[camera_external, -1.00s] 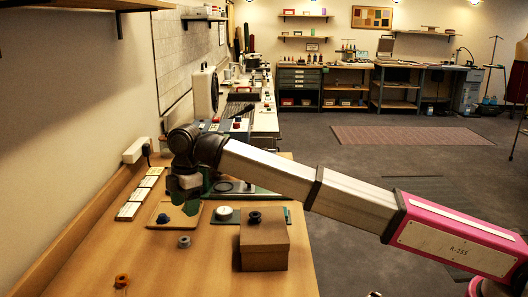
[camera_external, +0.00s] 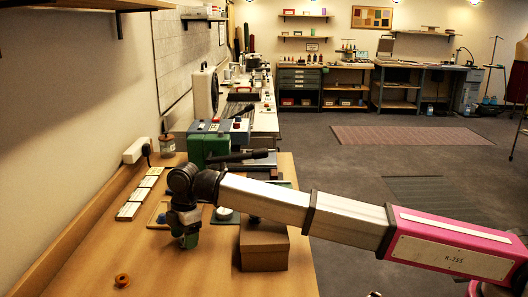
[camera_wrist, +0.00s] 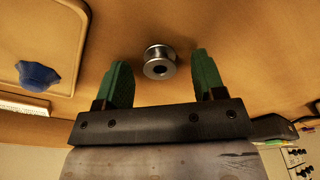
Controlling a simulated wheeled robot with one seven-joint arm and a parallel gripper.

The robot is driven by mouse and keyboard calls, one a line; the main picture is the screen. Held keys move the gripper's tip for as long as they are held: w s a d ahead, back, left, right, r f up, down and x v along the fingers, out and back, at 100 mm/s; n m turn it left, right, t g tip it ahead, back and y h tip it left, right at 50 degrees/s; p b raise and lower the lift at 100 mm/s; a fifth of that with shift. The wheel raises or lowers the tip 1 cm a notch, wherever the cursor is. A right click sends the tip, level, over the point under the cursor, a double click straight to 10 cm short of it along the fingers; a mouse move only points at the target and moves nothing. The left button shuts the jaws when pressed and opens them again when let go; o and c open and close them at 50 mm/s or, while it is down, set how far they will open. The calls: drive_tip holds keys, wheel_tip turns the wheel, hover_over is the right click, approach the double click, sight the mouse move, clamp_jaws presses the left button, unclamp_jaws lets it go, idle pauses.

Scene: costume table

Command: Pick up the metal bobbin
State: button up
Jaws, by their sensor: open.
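The metal bobbin (camera_wrist: 160,61) is a small silver spool with a dark centre hole, resting on the wooden table (camera_external: 180,272). In the wrist view it lies between and just beyond the two green fingertips, apart from both. My gripper (camera_wrist: 163,80) is open and empty. In the external view my gripper (camera_external: 188,238) points down low over the table, left of the brown box, and hides the bobbin there.
A brown box (camera_external: 264,246) stands close to the right of my gripper. A blue piece (camera_wrist: 38,74) sits on a wooden tray (camera_wrist: 60,22). An orange spool (camera_external: 122,280) lies at the front left. Cards (camera_external: 129,211) line the left side. The front table is mostly clear.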

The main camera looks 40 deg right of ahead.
drive_tip(key=shift+f, duration=0.25)
drive_tip(key=c, duration=1)
drive_tip(key=shift+r, duration=0.1)
